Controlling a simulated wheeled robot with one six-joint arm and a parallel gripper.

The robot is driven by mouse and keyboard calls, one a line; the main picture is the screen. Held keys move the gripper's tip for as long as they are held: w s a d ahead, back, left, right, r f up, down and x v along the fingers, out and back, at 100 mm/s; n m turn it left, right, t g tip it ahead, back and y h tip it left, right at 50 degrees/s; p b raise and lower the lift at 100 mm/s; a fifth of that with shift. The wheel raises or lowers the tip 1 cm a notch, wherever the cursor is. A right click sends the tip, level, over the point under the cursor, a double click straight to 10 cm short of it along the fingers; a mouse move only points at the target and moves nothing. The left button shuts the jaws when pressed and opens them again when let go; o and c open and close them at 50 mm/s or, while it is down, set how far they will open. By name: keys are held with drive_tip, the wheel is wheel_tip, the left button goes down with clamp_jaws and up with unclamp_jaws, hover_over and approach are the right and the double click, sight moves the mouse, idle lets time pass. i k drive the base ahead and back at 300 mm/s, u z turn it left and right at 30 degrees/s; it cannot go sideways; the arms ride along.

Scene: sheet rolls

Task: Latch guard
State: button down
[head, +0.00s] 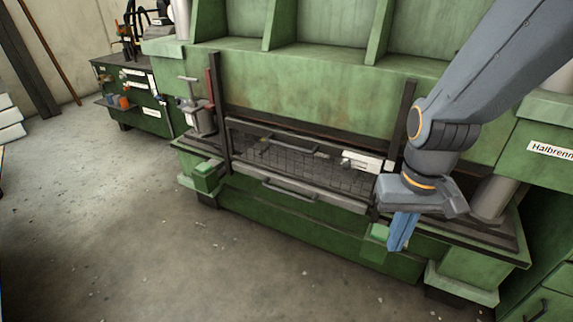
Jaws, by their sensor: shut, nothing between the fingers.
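The guard (262,150) is a dark mesh panel in a frame on the front of the green press, between two dark upright rails. It is low between the rails, with a grey bar handle (290,193) along its lower edge. I cannot make out whether a latch holds it. My gripper (398,246) points down at the right end of the guard, in front of the right rail's foot. Its blue fingers are shut with nothing between them. My wrist hides part of the press behind it. I cannot tell whether the fingers touch anything.
The green press (310,85) fills the back. Small green blocks stick out at the guard's left (208,177) and right (377,240). A green workbench (135,105) with tools stands at the far left. The concrete floor (140,245) in front is clear.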

sight(346, 166)
drive_tip(key=u, duration=0.4)
drive_tip(key=i, duration=0.65)
drive_tip(key=z, duration=1.15)
drive_tip(key=i, duration=0.5)
drive_tip(key=u, duration=0.1)
